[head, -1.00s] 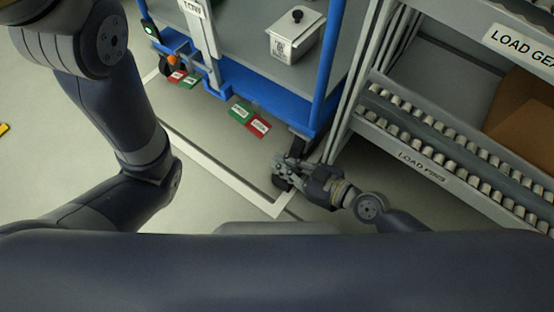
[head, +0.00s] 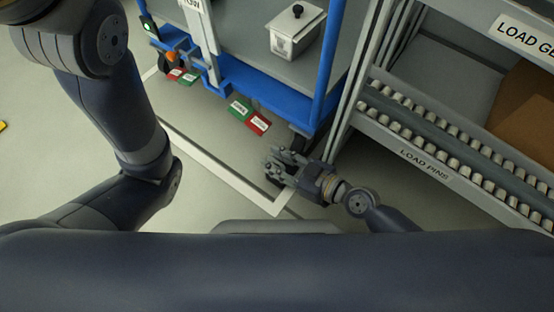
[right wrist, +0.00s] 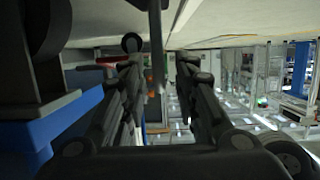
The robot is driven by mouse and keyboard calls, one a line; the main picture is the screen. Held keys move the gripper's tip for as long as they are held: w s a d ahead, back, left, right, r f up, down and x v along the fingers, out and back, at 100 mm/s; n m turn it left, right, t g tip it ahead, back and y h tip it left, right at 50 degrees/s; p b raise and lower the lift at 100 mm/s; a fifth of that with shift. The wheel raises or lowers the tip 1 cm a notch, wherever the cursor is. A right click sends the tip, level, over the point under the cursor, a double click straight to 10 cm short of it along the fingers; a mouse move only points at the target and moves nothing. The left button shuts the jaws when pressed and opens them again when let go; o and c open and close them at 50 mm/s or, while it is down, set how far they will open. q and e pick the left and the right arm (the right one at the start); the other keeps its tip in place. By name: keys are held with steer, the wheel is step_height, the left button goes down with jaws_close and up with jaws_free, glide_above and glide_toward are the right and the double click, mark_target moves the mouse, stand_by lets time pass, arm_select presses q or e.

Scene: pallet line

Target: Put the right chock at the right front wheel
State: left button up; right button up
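The blue cart (head: 270,94) stands at the top. Its dark right front wheel (head: 298,143) is partly hidden under the corner beside the rack. My right gripper (head: 272,162) is low over the floor just in front of this wheel, with its fingers spread. A dark piece, apparently the chock (head: 274,181), shows at the floor under the fingers, mostly hidden. In the right wrist view the fingers (right wrist: 160,85) stand apart, with a thin dark upright bar (right wrist: 157,50) in the gap. I cannot tell contact between chock and wheel. My left gripper is out of view.
A grey rack with rollers (head: 440,145) stands close on the right of the wheel. Red and green labelled plates (head: 258,124) are at the cart's front edge. A white floor line (head: 215,166) turns a corner near my right gripper.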

steer(key=shift+r, duration=0.1)
steer(key=shift+d, duration=0.1)
steer(key=b+v, duration=0.3)
steer(key=v, duration=0.9)
steer(key=shift+r, duration=0.1)
